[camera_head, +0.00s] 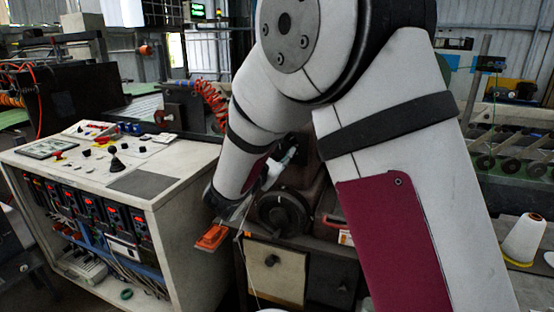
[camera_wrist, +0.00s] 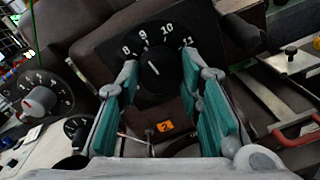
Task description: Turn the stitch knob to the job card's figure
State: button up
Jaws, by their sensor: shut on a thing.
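In the wrist view the stitch knob (camera_wrist: 160,73) is a black round knob on a dark dial plate, with 8, 9, 10 and 11 legible around its upper side. A short white pointer mark on it leans up and slightly left, roughly toward 9; the exact setting is hard to read. My gripper (camera_wrist: 159,70) has its teal-padded fingers on both sides of the knob and is shut on it. In the head view my arm hides most of the gripper and the knob. I cannot make out a job card figure in either view.
Another dial with a grey and red knob (camera_wrist: 40,101) sits left in the wrist view. An orange tag marked 2 (camera_wrist: 165,126) is below the stitch knob. In the head view, a control bench (camera_head: 150,185) stands left, a black handwheel (camera_head: 283,212) is below my arm, and a thread cone (camera_head: 524,240) is right.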

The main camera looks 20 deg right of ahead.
jog(key=m+b, duration=0.1)
jog(key=b, duration=0.1)
jog(key=m+b, duration=0.2)
jog(key=shift+f+m+b, duration=0.2)
jog(key=shift+m+b, duration=0.1)
jog(key=shift+b, duration=0.1)
jog(key=m+b, duration=0.3)
jog(key=b, duration=0.3)
jog(key=shift+m+y+b, duration=0.35)
jog(key=shift+m+y, duration=0.05)
jog(key=m+b, duration=0.5)
jog(key=b, duration=0.7)
jog(key=shift+s+d+f+m+b, duration=0.1)
jog(key=shift+m+b, duration=0.2)
jog(key=m+b, duration=0.2)
jog(key=b, duration=0.1)
jog(key=shift+b, duration=0.4)
jog(key=shift+r+b, duration=0.25)
jog(key=shift+b, duration=0.05)
jog(key=o, duration=1.2)
jog(key=shift+c, duration=0.2)
